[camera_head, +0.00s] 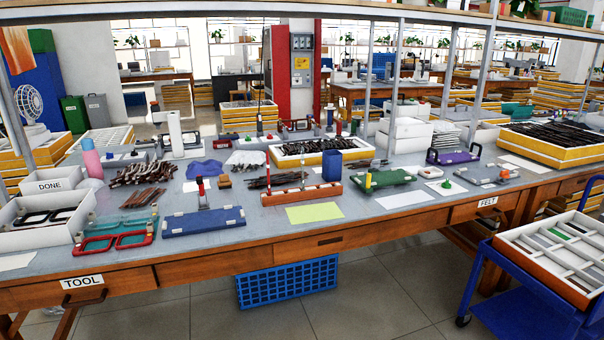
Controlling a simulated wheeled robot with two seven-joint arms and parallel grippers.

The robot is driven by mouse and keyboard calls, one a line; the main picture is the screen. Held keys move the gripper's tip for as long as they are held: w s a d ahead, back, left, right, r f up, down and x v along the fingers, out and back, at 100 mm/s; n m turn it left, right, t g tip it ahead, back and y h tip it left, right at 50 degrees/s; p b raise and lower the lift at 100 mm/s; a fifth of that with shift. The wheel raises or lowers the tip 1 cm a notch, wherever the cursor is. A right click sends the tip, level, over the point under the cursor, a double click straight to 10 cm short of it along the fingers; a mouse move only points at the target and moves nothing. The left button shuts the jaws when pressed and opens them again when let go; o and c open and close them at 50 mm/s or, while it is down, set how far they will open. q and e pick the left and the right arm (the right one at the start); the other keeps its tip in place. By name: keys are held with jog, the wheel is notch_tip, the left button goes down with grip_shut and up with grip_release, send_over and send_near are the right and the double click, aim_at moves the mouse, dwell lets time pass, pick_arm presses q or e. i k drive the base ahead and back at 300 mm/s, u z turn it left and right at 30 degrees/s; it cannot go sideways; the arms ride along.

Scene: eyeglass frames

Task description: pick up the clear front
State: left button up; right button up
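I cannot pick out a clear eyeglass front with certainty; a see-through one would be hard to tell from the grey tabletop at this size. A red frame front (131,240) lies near the table's front edge at the left, with a teal frame front (104,221) just behind it. Dark frame fronts (62,214) lie in the white tray labelled DONE (84,212). Neither of my grippers is in view.
The workbench (365,217) is crowded. A blue fixture (203,221), an orange holder (301,194), a green fixture (388,180) and a purple one (453,156) stand on it. A yellow sheet (314,213) lies flat. A blue cart (525,310) carries a sectioned tray at the right.

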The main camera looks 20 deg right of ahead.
aim_at(93, 220)
jog(key=z, duration=0.35)
jog(key=i, duration=1.1)
jog(key=u, duration=1.3)
